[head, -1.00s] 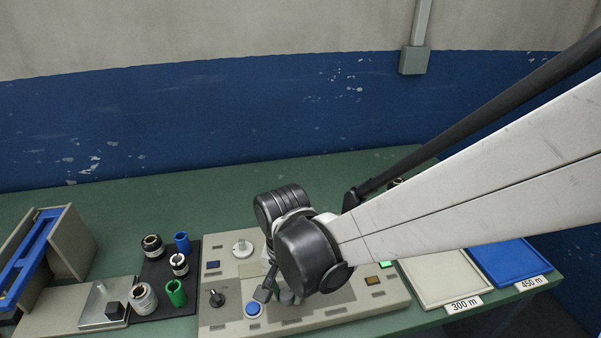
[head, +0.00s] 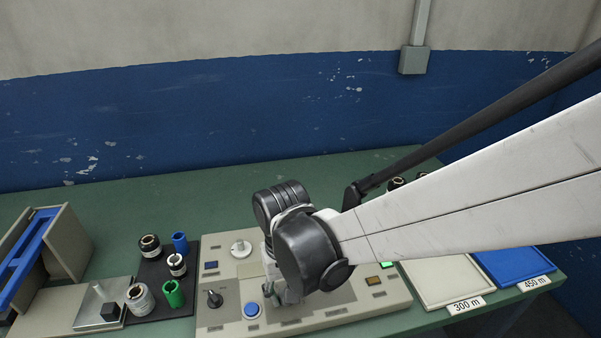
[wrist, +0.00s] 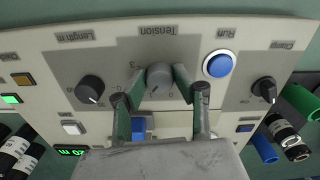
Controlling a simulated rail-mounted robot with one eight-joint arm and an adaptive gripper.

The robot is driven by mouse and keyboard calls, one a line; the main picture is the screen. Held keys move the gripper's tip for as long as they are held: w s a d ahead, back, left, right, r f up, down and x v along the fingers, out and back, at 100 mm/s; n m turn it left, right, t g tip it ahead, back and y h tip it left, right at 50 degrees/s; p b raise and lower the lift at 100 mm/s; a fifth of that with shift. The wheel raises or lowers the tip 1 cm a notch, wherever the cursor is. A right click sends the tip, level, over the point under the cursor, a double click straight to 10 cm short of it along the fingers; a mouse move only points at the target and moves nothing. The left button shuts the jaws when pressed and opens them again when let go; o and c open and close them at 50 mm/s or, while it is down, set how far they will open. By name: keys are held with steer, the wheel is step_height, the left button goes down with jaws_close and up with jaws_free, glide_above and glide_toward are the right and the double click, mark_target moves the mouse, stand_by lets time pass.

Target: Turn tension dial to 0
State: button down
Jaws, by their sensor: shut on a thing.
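The grey tension dial (wrist: 159,77) is on the panel under the "Tension" label in the wrist view. My gripper (wrist: 160,86) is shut on it, with one green-grey finger on each side. Small scale figures are partly visible around the dial. I cannot clearly read where its pointer stands. In the head view my gripper (head: 283,292) is over the front of the control panel (head: 230,328), and my wrist and gripper hide the dial there.
The blue Run button (wrist: 219,64) and the black Clamp knob (wrist: 264,90) are close on one side of the dial. The black Length knob (wrist: 89,89) is on the other. Several rolls and cores stand on a black mat (head: 153,271) left of the panel. Trays (head: 428,277) lie right.

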steer(key=n+b, duration=0.1)
steer(key=n, duration=1)
steer(key=shift+n+b, duration=0.35)
steer(key=shift+n, duration=0.05)
stand_by(0.3)
steer(key=c, duration=1.4)
jaws_free()
step_height(320, 180, up, 12)
steer(key=shift+r, duration=0.1)
